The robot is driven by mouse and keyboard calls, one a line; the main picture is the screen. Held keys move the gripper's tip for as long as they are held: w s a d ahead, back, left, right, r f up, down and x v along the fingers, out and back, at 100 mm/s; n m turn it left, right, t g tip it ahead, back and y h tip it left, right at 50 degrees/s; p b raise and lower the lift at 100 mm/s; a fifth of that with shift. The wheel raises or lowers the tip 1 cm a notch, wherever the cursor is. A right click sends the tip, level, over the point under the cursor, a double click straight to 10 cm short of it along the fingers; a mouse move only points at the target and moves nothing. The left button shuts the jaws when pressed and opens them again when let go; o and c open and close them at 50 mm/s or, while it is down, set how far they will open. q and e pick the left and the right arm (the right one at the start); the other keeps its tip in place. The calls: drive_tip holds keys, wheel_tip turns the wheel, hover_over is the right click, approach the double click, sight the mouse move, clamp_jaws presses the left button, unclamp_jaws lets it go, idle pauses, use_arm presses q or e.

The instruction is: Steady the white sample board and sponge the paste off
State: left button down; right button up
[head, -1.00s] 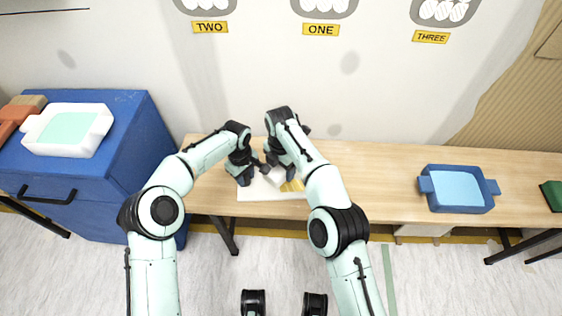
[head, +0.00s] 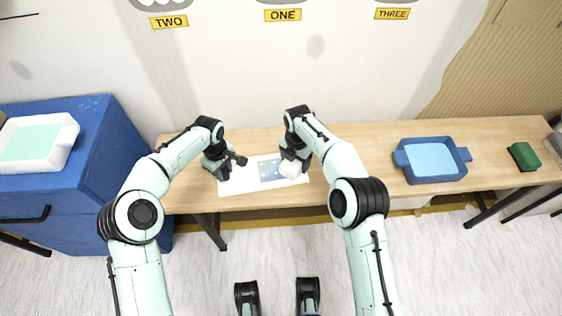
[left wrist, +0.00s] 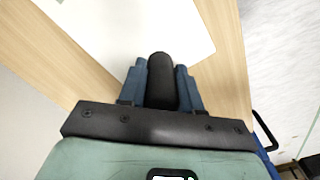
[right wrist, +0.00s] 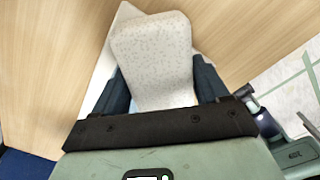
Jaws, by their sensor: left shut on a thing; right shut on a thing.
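The white sample board (head: 236,183) lies flat on the wooden bench, with a grey-blue patch (head: 269,169) bearing small yellowish marks near its middle. My left gripper (head: 226,168) is at the board's left end. It is shut on a dark rounded piece (left wrist: 162,82), with the board (left wrist: 140,25) just beyond it in the left wrist view. I cannot tell whether that piece is fixed to the board. My right gripper (head: 293,158) is shut on a white speckled sponge (right wrist: 153,52), held at the board's right end. The sponge's underside is hidden, so contact is unclear.
A blue tray (head: 433,163) with a light blue inside stands on the bench to the right, with a green block (head: 524,156) beyond it. A white tray (head: 62,140) sits on the blue cabinet (head: 95,185) at left. The bench between board and blue tray is clear.

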sight(260, 172)
use_arm(q)
drive_tip(key=shift+s+f, duration=0.1)
drive_tip(key=shift+f, duration=0.1)
use_arm(e)
drive_tip(key=a, duration=0.8)
drive_tip(key=s+a, duration=0.1)
drive_tip(key=a, duration=0.2)
drive_tip(key=shift+s+a+f, duration=0.1)
drive_tip(key=shift+a, duration=0.3)
wheel_tip(260, 172, up, 8)
drive_tip(key=shift+r, duration=0.2)
drive_tip(key=o, duration=0.4)
drive_tip(key=c, duration=0.3)
use_arm(q)
drive_tip(key=c, duration=0.7)
unclamp_jaws()
drive_tip(key=shift+r, duration=0.1)
wheel_tip(260, 172, up, 12)
